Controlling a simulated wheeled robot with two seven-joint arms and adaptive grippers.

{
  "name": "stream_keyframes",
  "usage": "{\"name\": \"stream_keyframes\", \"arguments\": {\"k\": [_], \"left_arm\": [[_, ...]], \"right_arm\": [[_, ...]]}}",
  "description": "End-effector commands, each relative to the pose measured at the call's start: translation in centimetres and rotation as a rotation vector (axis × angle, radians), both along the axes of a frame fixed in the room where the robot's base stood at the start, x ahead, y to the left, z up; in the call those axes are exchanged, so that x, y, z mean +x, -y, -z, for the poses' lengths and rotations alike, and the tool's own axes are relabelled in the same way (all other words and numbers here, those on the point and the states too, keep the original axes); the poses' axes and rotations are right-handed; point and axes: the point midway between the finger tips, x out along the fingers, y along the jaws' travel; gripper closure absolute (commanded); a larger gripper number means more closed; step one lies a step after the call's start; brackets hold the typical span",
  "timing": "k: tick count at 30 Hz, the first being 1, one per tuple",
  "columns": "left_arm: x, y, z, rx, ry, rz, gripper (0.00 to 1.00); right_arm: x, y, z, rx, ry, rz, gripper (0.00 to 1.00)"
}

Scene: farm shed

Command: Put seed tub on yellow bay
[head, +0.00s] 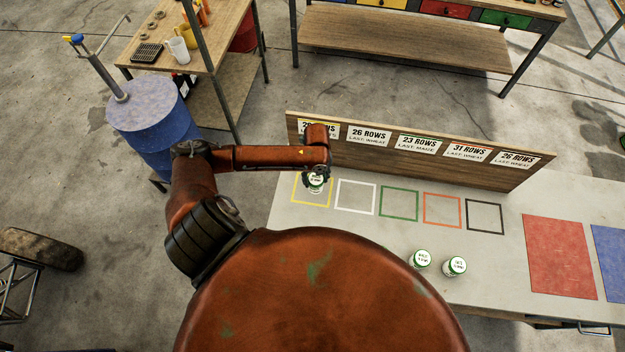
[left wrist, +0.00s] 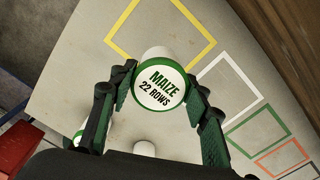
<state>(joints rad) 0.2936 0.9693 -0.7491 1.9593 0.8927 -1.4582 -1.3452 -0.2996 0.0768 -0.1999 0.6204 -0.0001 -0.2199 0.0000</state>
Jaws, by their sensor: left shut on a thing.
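The seed tub (head: 316,184) is white with a green-rimmed lid; in the left wrist view the lid of this tub (left wrist: 160,88) reads MAIZE 22 ROWS. My left gripper (head: 315,175) is shut on it, with a finger on each side. The yellow bay (head: 295,200) is a square outline at the left end of the table's row of bays. The tub appears over this bay in the head view; in the left wrist view it overlaps the near edge of the yellow outline (left wrist: 120,47). I cannot tell whether its base touches the table. My right gripper is not in view.
White (head: 340,207), green (head: 399,219), orange (head: 443,225) and black (head: 484,232) bays continue rightward, empty. A wooden board (head: 420,165) with row signs stands behind them. Two more tubs (head: 420,260) (head: 454,266) stand nearer me. Red (head: 560,258) and blue mats (head: 610,255) lie right.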

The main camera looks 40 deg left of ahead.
Motion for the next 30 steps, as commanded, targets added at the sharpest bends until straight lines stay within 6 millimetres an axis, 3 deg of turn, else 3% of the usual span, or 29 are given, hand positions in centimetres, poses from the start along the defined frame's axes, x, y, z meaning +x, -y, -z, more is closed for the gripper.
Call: {"name": "stream_keyframes", "arguments": {"k": [10,16,28,29,30], "left_arm": [[0.8,-2.3,2.9,0.001,0.001,-0.001,0.85],[0.8,-2.2,5.5,-0.001,0.001,0.0,0.85],[0.8,-2.2,6.1,0.001,0.003,0.001,0.85],[0.8,-2.2,6.1,0.001,0.003,0.001,0.56],[0.8,-2.2,6.1,0.001,0.003,0.001,0.53]], "right_arm": [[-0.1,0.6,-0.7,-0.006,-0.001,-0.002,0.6],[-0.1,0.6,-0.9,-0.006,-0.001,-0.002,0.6],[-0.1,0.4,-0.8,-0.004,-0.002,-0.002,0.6],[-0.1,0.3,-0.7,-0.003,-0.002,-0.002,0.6],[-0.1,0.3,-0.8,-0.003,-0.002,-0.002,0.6]]}}
